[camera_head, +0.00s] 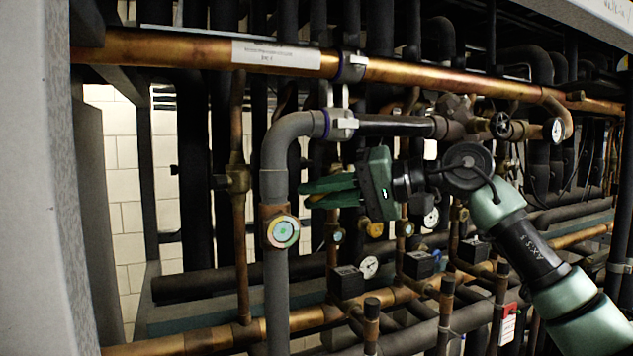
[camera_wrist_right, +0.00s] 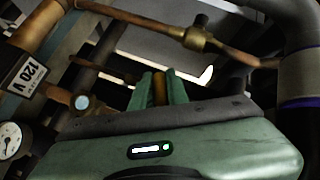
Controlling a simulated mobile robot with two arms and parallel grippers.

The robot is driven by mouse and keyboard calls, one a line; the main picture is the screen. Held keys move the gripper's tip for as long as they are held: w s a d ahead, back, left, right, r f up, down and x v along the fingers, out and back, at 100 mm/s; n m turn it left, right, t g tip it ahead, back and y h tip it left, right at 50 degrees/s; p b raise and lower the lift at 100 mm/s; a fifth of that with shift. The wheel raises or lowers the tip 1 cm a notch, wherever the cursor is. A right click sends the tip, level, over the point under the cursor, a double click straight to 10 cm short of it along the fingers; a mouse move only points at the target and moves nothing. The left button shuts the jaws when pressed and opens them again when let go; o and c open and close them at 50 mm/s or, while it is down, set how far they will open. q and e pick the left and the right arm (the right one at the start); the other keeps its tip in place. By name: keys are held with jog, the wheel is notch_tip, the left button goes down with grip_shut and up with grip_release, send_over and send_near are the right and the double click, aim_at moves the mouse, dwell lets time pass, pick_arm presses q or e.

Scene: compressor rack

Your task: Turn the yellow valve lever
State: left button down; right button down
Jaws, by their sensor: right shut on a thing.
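My right gripper (camera_head: 306,194) reaches in from the right in the head view, with its green fingers pointing left, just right of the thick grey vertical pipe. In the right wrist view, its two fingers (camera_wrist_right: 160,80) are closed on a narrow yellow-brown piece, which looks like the yellow valve lever (camera_wrist_right: 160,90). Only a thin strip of the lever shows between the fingers; its pivot and valve body are hidden. In the head view I cannot make out the lever at the fingertips. My left gripper is in neither view.
A thick grey pipe (camera_head: 277,172) with a round green sight glass (camera_head: 283,231) stands close left of the fingers. A copper pipe (camera_head: 190,53) crosses above. Gauges (camera_head: 369,267), black boxes (camera_head: 346,283) and copper pipes crowd the space below. A grey frame post (camera_head: 42,180) stands at far left.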

jog(key=shift+w+d+f+n+h+p, duration=0.1)
jog(key=shift+d+f+n+h+p, duration=0.05)
jog(key=shift+f+n+h+p, duration=0.35)
dwell(0.3)
jog(key=c, duration=1.4)
grip_release()
jog(key=shift+d+r+b, duration=0.1)
jog(key=shift+d+b, duration=0.25)
jog(key=shift+b, duration=0.05)
jog(key=b+v, duration=0.2)
jog(key=v, duration=0.5)
jog(key=shift+r+b, duration=0.15)
jog(key=shift+b, duration=0.2)
